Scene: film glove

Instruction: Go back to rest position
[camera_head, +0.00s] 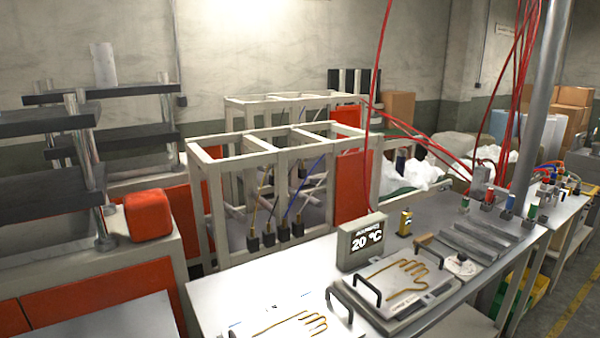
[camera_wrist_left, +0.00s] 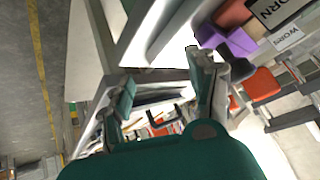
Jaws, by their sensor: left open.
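My left gripper (camera_wrist_left: 160,95) shows in the left wrist view with its two green-padded fingers apart. It is open, with nothing seen between the fingers. The wrist picture is steeply tilted. Neither arm shows in the head view, and my right gripper is out of sight. In the head view, a grey metal worktable (camera_head: 270,280) carries a flat plate with a golden hand outline (camera_head: 400,280) and black handles. A second golden hand outline (camera_head: 295,323) lies nearer, cut by the bottom edge.
A grey post (camera_head: 535,100) and red cables (camera_head: 380,60) are at the right. Floor (camera_head: 570,300) shows at far right.

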